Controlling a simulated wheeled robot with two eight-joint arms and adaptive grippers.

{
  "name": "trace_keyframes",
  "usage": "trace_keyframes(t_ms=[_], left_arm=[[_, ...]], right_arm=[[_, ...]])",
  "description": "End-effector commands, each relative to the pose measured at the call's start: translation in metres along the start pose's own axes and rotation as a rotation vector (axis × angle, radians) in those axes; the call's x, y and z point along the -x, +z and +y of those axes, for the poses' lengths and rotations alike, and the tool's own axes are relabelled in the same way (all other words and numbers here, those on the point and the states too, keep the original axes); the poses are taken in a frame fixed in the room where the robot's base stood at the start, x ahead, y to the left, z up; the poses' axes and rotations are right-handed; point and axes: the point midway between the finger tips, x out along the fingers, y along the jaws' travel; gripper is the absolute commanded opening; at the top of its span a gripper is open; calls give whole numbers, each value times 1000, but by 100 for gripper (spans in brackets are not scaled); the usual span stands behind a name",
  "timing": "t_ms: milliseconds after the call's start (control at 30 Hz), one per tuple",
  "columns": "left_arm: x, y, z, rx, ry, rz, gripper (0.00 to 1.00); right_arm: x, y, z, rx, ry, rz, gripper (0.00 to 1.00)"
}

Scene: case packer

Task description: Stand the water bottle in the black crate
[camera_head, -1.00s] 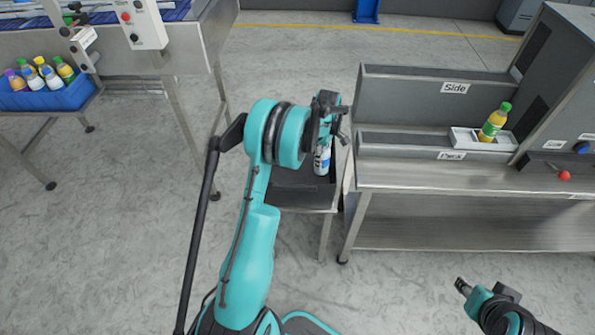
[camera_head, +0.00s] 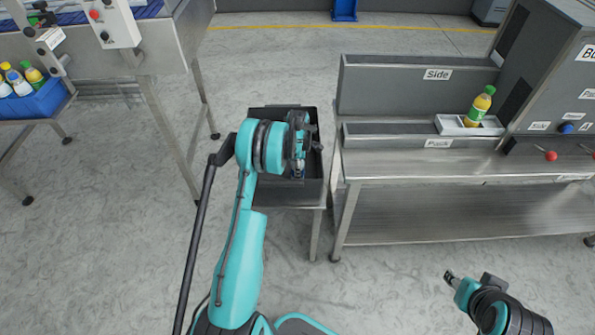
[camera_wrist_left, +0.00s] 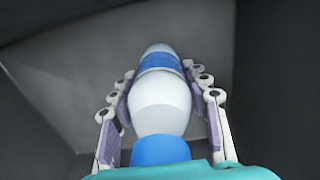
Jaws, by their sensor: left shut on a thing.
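The black crate (camera_head: 270,112) stands on a small metal stand, partly hidden by my left arm. My left gripper (camera_head: 299,160) is over the crate in the head view, shut on the water bottle (camera_head: 299,172). In the left wrist view the water bottle (camera_wrist_left: 160,105) is white with a blue band and blue cap, held between both fingers, with dark walls around it. Its base is far from the camera; I cannot tell whether it touches the crate floor. My right gripper (camera_head: 452,279) is low at the right, away from the crate; its jaw opening is unclear.
A steel bench (camera_head: 400,168) stands just right of the crate, with a juice bottle (camera_head: 480,105) in a white tray (camera_head: 452,126). A blue crate (camera_head: 42,102) of several bottles is at the left, beside a conveyor (camera_head: 180,50). Open floor lies between.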

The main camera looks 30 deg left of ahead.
Motion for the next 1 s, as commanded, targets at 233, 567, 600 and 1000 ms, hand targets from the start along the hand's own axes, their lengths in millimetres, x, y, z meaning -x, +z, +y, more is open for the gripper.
trace_keyframes(t_ms=[233,567,600,1000], left_arm=[[-1,0,0,0,0,0,7],[-4,0,0,0,0,0,67],[-4,0,0,-1,0,0,67],[31,0,0,-1,0,0,67]], right_arm=[[0,0,0,0,0,0,40],[-2,2,0,0,0,0,40],[-2,2,0,0,0,0,40],[12,-8,0,0,0,0,40]])
